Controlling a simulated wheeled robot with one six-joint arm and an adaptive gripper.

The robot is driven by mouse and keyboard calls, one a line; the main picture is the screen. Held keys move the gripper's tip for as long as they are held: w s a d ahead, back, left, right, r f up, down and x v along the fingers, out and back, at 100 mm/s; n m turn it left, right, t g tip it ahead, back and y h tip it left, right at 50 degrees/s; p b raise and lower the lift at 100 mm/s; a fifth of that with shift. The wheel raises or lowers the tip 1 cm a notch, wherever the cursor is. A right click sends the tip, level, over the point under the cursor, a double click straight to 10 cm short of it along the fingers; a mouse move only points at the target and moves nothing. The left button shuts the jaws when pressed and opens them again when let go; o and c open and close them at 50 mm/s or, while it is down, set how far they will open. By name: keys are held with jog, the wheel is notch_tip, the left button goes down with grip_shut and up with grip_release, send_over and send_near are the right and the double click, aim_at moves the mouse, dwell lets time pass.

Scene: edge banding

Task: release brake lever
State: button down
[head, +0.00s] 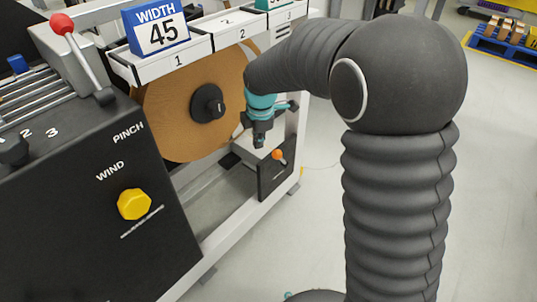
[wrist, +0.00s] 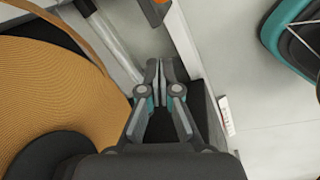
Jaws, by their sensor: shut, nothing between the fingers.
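A small lever with an orange knob (head: 278,154), which I take for the brake lever, stands on a black box (head: 275,178) low on the machine frame, just right of the big reel. No label on it is readable. My gripper (head: 259,140) points down in the head view, above and slightly left of the knob. In the wrist view my gripper (wrist: 160,72) has its fingers together with nothing held.
The tan reel (head: 165,125) with its black hub (head: 208,103) is close left of my gripper. A white frame rail (head: 235,222) runs beneath. The black panel has a red-knobbed lever (head: 62,24) and a yellow knob (head: 134,204). Open floor (head: 315,220) lies right of the frame.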

aim_at(282, 159)
notch_tip(282, 159, down, 10)
jog(key=w+b, duration=0.1)
jog(key=w, duration=0.1)
jog(key=shift+w+d+r, duration=0.25)
jog(key=shift+d+r, duration=0.15)
jog(key=shift+d, duration=0.3)
jog(key=shift+w+d+r, duration=0.25)
jog(key=shift+d+r, duration=0.1)
jog(key=shift+d, duration=0.35)
